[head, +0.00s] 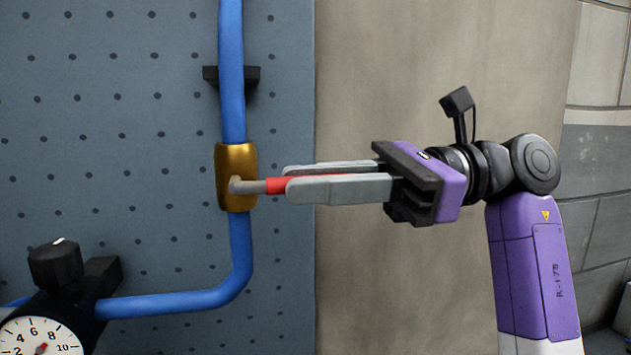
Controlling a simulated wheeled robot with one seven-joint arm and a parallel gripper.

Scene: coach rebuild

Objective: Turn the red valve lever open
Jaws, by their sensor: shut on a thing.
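The red valve lever (276,185) sticks out to the right, roughly level, from a brass valve body (236,160) on a vertical blue pipe (232,75). Its grey stem (248,186) joins the front of the valve body. My gripper (288,179) comes in from the right with its long grey fingers lying level along the lever. The fingers are shut on the lever, one behind it and one in front. The red part shows at the fingertips and in a thin strip between the fingers; the rest is hidden.
A dark pipe bracket (232,76) sits above the valve on a perforated blue-grey panel (120,150). The pipe bends left below the valve towards a black knob (56,264) and a round gauge (40,338). A bare beige wall (400,90) lies behind my gripper.

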